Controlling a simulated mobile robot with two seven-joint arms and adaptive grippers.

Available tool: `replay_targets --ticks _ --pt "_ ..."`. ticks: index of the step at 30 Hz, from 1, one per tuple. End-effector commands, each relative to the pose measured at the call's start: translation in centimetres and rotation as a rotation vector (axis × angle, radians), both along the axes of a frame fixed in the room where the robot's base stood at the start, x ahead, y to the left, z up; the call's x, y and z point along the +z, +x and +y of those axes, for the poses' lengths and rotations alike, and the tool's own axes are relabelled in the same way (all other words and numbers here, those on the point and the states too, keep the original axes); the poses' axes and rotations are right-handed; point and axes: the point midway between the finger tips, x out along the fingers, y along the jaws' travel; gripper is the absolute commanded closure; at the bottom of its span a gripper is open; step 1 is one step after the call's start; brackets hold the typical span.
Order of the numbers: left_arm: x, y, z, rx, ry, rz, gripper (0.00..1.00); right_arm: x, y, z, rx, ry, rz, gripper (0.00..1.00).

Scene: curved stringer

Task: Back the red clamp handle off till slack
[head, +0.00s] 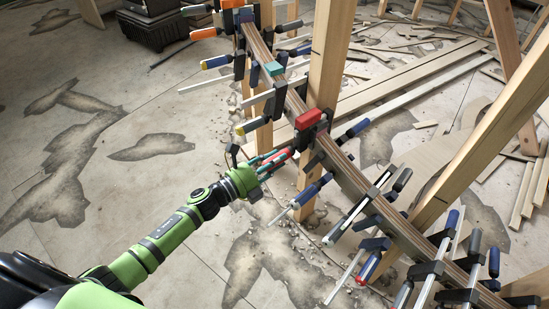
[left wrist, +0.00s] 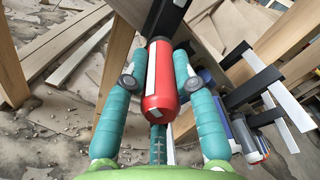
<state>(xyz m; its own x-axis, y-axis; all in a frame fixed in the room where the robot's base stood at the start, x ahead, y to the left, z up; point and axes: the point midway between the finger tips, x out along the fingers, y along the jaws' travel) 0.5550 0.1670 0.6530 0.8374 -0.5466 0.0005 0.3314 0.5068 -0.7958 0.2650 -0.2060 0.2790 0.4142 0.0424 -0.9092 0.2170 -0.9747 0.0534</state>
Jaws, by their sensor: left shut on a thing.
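The red clamp handle (left wrist: 160,85) fills the middle of the left wrist view, a red cylinder with pale stripes. My left gripper (left wrist: 156,80) has its teal fingers on both sides of the handle, shut on it. In the head view my left gripper (head: 268,162) reaches in from the left to the red handle (head: 281,157), below a red clamp head (head: 308,119) on the curved laminated stringer (head: 350,177). The fingers partly hide the handle in the head view. My right gripper is in neither view.
Several other clamps with blue, dark and orange handles line the stringer, including a blue-handled one (head: 312,190) close below my gripper. Wooden posts (head: 328,60) stand behind it. Planks and chips lie on the floor. The concrete floor (head: 100,160) at left is open.

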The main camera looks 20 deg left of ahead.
Motion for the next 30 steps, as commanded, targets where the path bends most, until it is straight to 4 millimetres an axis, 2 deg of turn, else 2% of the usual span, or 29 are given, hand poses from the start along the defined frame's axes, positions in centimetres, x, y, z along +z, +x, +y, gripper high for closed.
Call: replay_targets --ticks 14,30 --pt "0.2 0.0 0.0 -0.001 -0.381 0.248 1.0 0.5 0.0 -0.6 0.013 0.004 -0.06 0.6" --pt "0.3 0.0 0.0 -0.004 -0.81 0.526 1.0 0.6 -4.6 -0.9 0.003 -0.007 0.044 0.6"
